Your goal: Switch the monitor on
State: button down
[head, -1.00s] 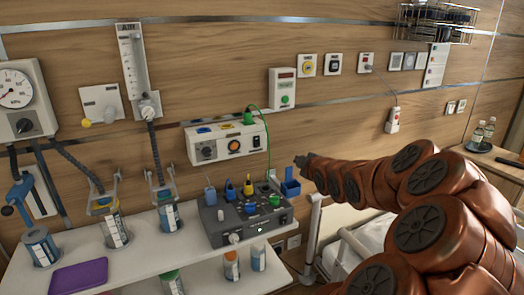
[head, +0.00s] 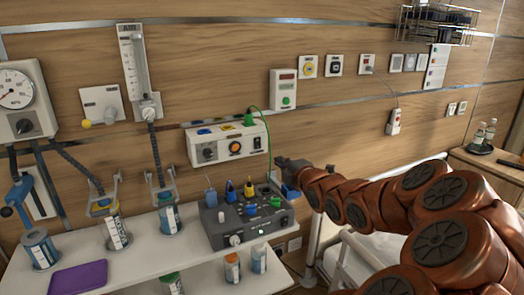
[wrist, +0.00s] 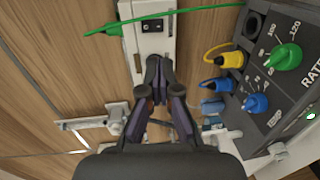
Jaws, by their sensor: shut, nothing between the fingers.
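A grey control unit (head: 240,217) with blue, yellow and green knobs stands on the shelf; in the wrist view its face (wrist: 285,70) shows a green dial and "RATE" lettering. I cannot tell for sure which unit is the monitor. A black rocker switch (wrist: 152,27) sits on the box in the wrist view. My gripper (wrist: 158,65) is shut and empty, its fingertips near the box's end. In the head view my gripper (head: 280,162) is right of the box.
A green cable (head: 269,140) hangs from the plug close to my gripper. Canisters (head: 41,250) and a purple tablet (head: 78,276) are on the left of the shelf (head: 140,245). A bed rail (head: 315,235) stands below my arm. A small wall unit (head: 283,89) is above.

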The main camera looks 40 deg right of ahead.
aim_at(258, 148)
jog(key=p+x, duration=0.4)
jog(key=x, duration=0.9)
jog(key=shift+w+d, duration=0.1)
jog(key=shift+w, duration=0.25)
jog(key=shift+f, duration=0.15)
